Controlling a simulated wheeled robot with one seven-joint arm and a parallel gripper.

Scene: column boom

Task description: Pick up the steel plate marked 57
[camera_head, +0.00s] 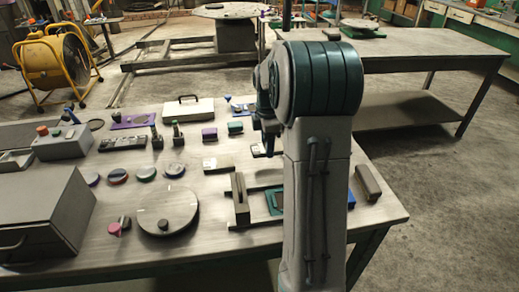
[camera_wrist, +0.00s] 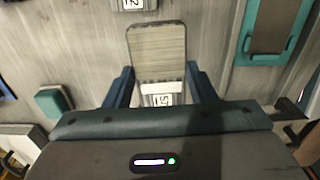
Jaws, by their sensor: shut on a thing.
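The steel plate marked 57 (camera_wrist: 157,52) is a flat grey piece with rounded corners and a white label at its near end. The label shows upside down in the wrist view. My gripper (camera_wrist: 160,86) is shut on this plate, with one blue finger against each long side near the label. In the head view my gripper (camera_head: 267,148) is at the table's right part, partly hidden by my arm. A bit of the plate (camera_head: 257,150) shows beside it. I cannot tell whether the plate is clear of the table.
Another labelled plate (camera_head: 218,163) lies just left of my gripper. A teal block (camera_wrist: 53,99) lies to one side, and a teal tray (camera_wrist: 244,58) holding a grey piece lies to the other. A grey slotted stand (camera_head: 240,200) is nearer. A round disc (camera_head: 166,211) lies front left.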

